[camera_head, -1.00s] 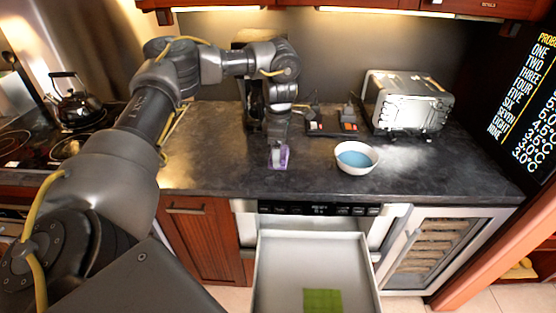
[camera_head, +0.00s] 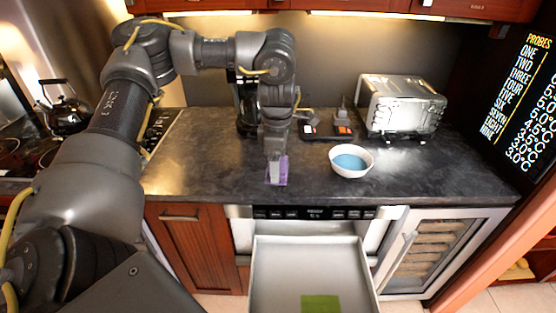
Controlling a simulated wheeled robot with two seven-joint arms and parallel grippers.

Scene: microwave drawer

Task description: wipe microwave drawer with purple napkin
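A purple napkin (camera_head: 282,171) is at the tip of my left gripper (camera_head: 276,158), over the dark countertop near its front edge. The fingers are around the napkin and appear closed on it; fine finger detail is small. The microwave drawer (camera_head: 262,274) is pulled open below the counter, with a pale bare interior. A green square patch (camera_head: 321,304) lies on the drawer's floor near the bottom of the picture. My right gripper is not in view.
A white bowl with blue contents (camera_head: 351,160) stands on the counter right of the napkin. A silver toaster oven (camera_head: 402,106) and a dark tray with small items (camera_head: 328,131) stand farther back. A kettle (camera_head: 64,110) is on the stove at left. An under-counter cooler (camera_head: 437,254) flanks the drawer.

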